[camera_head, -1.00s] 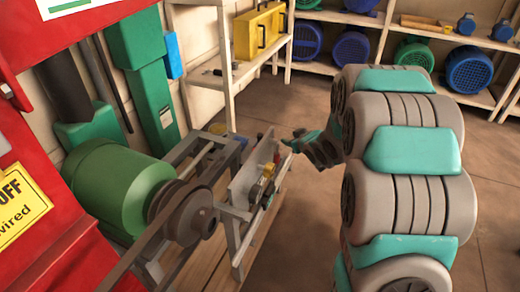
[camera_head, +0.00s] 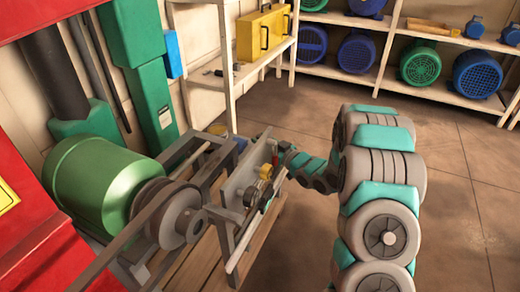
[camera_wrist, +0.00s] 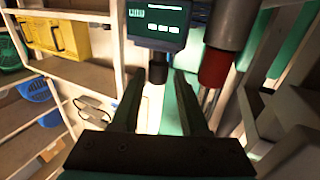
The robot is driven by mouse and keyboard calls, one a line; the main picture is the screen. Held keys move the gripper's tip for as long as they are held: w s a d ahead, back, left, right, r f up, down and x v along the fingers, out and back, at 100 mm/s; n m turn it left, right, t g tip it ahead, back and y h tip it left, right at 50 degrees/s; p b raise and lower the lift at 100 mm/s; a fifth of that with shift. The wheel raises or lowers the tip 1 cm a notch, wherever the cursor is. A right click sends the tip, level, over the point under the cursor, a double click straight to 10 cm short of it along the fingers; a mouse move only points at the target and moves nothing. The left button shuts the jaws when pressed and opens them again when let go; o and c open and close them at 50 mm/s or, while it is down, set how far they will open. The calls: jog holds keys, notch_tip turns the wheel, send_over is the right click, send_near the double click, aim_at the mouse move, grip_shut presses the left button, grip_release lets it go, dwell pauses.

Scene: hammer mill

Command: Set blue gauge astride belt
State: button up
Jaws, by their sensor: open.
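A blue-grey device with a lit display (camera_wrist: 160,22), which looks like the blue gauge, fills the top middle of the wrist view. Its black stem (camera_wrist: 157,66) points down into the gap between my fingertips. My gripper (camera_wrist: 158,76) is open, with a finger to each side of the stem; I cannot tell whether either touches it. In the head view my gripper reaches the tool rack from the right, and its fingertips are not clear. The dark belt (camera_head: 120,259) runs from the grey pulley (camera_head: 180,216) toward the lower left. The gauge is not clear in the head view.
The slanted tool rack (camera_head: 233,190) holds a small yellow item (camera_head: 265,172) and dark tools. A red-ended cylinder (camera_wrist: 214,68) is close right of the device. A green motor (camera_head: 95,183) stands left. Shelves (camera_head: 232,75) line the back; the right floor (camera_head: 460,215) is clear.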

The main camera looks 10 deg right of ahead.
jog(key=shift+x, duration=2.4)
jog(key=shift+d+f, duration=0.15)
jog(key=shift+f, duration=0.05)
jog(key=shift+c, duration=0.2)
grip_shut()
